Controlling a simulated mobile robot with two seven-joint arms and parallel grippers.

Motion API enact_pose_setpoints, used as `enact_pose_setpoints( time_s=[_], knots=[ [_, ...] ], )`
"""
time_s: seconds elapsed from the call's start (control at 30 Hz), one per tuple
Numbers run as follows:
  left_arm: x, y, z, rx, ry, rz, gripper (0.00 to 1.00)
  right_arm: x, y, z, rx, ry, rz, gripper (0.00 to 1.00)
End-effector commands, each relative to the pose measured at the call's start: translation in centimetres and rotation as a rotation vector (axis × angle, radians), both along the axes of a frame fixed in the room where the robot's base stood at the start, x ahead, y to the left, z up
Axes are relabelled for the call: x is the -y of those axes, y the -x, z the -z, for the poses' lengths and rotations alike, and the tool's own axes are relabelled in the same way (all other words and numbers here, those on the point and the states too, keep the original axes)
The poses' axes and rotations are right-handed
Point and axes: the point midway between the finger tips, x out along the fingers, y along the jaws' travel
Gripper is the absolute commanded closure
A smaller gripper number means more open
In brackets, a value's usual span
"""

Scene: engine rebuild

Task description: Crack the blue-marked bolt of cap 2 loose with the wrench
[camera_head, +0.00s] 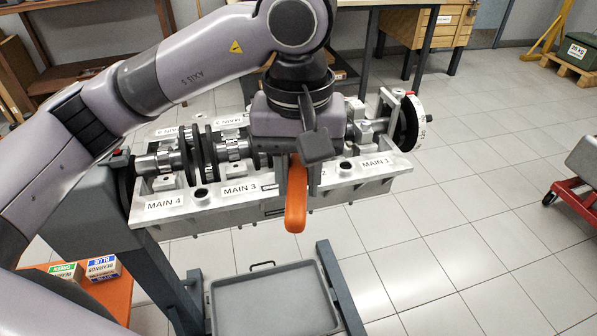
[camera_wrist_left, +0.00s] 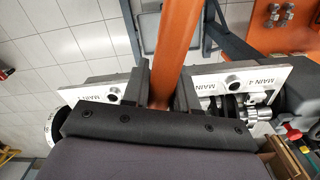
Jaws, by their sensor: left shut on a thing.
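The wrench (camera_head: 296,197) shows as a thick orange handle pointing toward me over the front edge of the engine block (camera_head: 345,190). My left gripper (camera_head: 298,160) is shut on this handle above the MAIN 2 place. In the left wrist view the orange handle (camera_wrist_left: 178,42) runs between the two dark fingers of my left gripper (camera_wrist_left: 165,82). The wrench's head is hidden behind my gripper. Cap 2 and its blue-marked bolt are hidden too; only the "2" of its label shows. My right gripper is not in view.
The crankshaft (camera_head: 232,148) lies along the block, with a flange (camera_head: 408,122) at the right end. A grey tray (camera_head: 270,302) sits low in front. Bearing boxes (camera_head: 103,268) stand on an orange surface at lower left. The tiled floor right of the block is open.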

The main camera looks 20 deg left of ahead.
Motion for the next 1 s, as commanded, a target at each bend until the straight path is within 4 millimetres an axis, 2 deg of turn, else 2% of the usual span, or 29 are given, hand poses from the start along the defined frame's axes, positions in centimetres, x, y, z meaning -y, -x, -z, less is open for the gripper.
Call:
enact_pose_setpoints(
  time_s=[0.57,1.0],
  knots=[
    [0.0,0.0,-2.9,0.002,0.000,0.000,1.00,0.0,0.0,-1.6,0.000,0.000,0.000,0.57],
    [-0.2,-0.1,-2.8,0.001,0.001,0.003,1.00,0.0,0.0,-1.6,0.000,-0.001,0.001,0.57]
  ],
)
